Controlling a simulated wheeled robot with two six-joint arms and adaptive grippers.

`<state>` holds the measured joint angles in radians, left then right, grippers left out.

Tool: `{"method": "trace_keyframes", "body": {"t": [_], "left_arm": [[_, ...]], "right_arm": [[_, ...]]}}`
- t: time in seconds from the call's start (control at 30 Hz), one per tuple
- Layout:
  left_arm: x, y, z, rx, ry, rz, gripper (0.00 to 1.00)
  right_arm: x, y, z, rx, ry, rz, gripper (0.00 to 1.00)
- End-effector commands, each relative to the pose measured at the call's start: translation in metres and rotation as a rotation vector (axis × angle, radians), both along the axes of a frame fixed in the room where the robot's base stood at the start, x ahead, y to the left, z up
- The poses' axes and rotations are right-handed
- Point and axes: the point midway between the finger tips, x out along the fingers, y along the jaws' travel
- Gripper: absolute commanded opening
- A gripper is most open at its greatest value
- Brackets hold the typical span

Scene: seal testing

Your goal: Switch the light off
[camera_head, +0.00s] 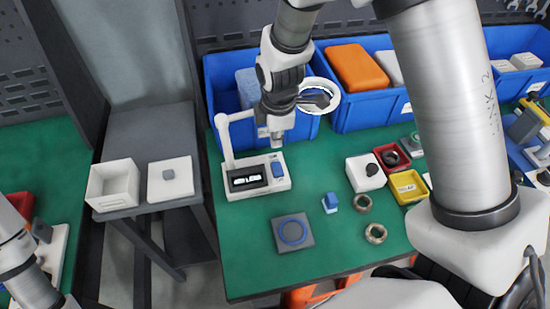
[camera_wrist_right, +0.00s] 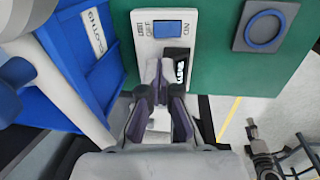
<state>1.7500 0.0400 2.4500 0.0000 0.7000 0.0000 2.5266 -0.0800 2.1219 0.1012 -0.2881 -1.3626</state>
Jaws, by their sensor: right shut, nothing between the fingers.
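A white light unit (camera_head: 257,178) stands on the green table, with a dark display, a post at its left and a blue rocker switch (camera_head: 277,169) at its right. In the right wrist view the blue switch (camera_wrist_right: 168,29) sits between OFF and ON labels, beside the display (camera_wrist_right: 176,66). A pale ring lamp (camera_head: 333,103) shows partly behind my right arm. My right gripper (camera_head: 277,140) is shut and empty above the unit. Its fingers (camera_wrist_right: 160,75) point toward the display and switch, apart from the switch. My left gripper is out of view; only part of that arm shows.
Blue bins (camera_head: 355,118) line the back. A grey pad with a blue ring (camera_head: 292,233), a small blue block (camera_head: 330,203) and metal rings (camera_head: 376,233) lie in front. A white open box (camera_head: 112,184) stands on the side table. Bare green table surrounds the pad.

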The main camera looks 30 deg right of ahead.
Motion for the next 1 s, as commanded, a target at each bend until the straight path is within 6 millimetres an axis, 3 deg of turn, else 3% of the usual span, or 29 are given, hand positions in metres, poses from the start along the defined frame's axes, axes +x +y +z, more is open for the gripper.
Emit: {"method": "trace_keyframes", "body": {"t": [0.2, 0.43, 0.6, 0.87, 1.0], "left_arm": [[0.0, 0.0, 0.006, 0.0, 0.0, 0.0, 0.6], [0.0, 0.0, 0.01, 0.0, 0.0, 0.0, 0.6], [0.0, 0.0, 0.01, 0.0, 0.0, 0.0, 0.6], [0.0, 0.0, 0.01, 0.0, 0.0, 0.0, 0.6], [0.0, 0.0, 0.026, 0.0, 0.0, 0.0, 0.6]], "right_arm": [[0.005, -0.002, -0.048, 0.0, 0.004, -0.001, 0.0], [0.01, -0.003, -0.089, 0.001, 0.002, -0.001, 0.0], [0.012, -0.003, -0.099, 0.001, 0.0, -0.001, 0.0], [0.012, -0.003, -0.099, 0.001, 0.0, -0.001, 0.0], [0.013, -0.003, -0.096, 0.008, 0.029, 0.0, 0.0]]}}
